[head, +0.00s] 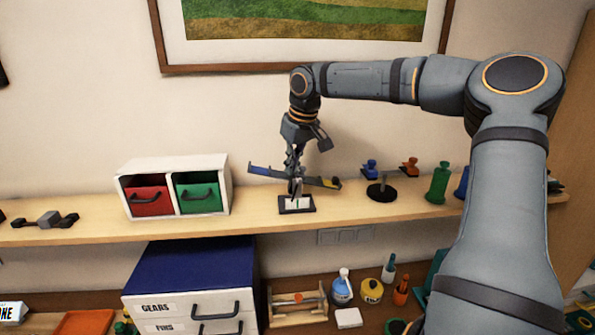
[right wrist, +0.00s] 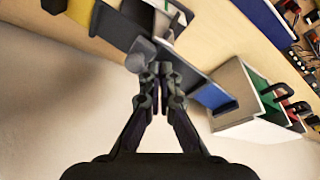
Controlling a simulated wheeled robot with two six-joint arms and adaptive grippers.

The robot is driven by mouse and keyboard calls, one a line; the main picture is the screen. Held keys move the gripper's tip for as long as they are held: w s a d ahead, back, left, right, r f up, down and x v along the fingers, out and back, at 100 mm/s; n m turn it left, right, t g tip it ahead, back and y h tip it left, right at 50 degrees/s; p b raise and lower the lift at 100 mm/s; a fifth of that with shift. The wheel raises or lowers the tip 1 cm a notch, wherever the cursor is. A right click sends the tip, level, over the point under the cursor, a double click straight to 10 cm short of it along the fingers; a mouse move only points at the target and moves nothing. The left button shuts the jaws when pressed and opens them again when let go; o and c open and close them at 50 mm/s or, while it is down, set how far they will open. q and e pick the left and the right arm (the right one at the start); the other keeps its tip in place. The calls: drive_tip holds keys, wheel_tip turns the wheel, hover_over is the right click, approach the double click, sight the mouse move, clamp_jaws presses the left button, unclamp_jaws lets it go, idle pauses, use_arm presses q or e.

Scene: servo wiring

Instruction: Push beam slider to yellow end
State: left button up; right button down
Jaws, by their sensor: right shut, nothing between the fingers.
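The beam (head: 265,172) stands on a dark base with a white top (head: 297,204) on the shelf. Its blue end is at the left and its yellow end (head: 322,183) at the right, the yellow end lower. In the right wrist view the blue end (right wrist: 214,96) is at the right and the yellow end (right wrist: 80,10) at the upper left. A grey rounded block, seemingly the slider (right wrist: 141,54), is by the beam's middle. My right gripper (head: 294,178) is shut and empty, its tips (right wrist: 162,70) close beside this block on the blue-end side. Contact is unclear. My left gripper is out of view.
On the shelf (head: 90,218), a white cabinet with red and green drawers (head: 173,164) stands left of the beam. A black round stand (head: 381,191) and blue, orange and green items (head: 438,184) stand right. The wall is close behind.

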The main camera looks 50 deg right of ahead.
sight(303, 167)
drive_tip(key=shift+s+d+f+b, duration=0.25)
drive_tip(key=shift+s+d, duration=0.25)
drive_tip(key=shift+d, duration=0.05)
drive_tip(key=shift+s+d+f+b, duration=0.2)
drive_tip(key=shift+s+d, duration=0.25)
drive_tip(key=shift+d, duration=0.1)
idle(0.9)
wheel_tip(303, 167, up, 3)
drive_tip(key=p, duration=0.3)
drive_tip(key=shift+w+a+f, duration=0.15)
drive_tip(key=shift+f, duration=0.05)
drive_tip(key=shift+w+a+r, duration=0.15)
drive_tip(key=shift+a+r, duration=0.05)
drive_tip(key=shift+r, duration=0.75)
drive_tip(key=shift+w+a+r, duration=0.1)
drive_tip(key=shift+a+r, duration=0.05)
drive_tip(key=shift+r, duration=0.8)
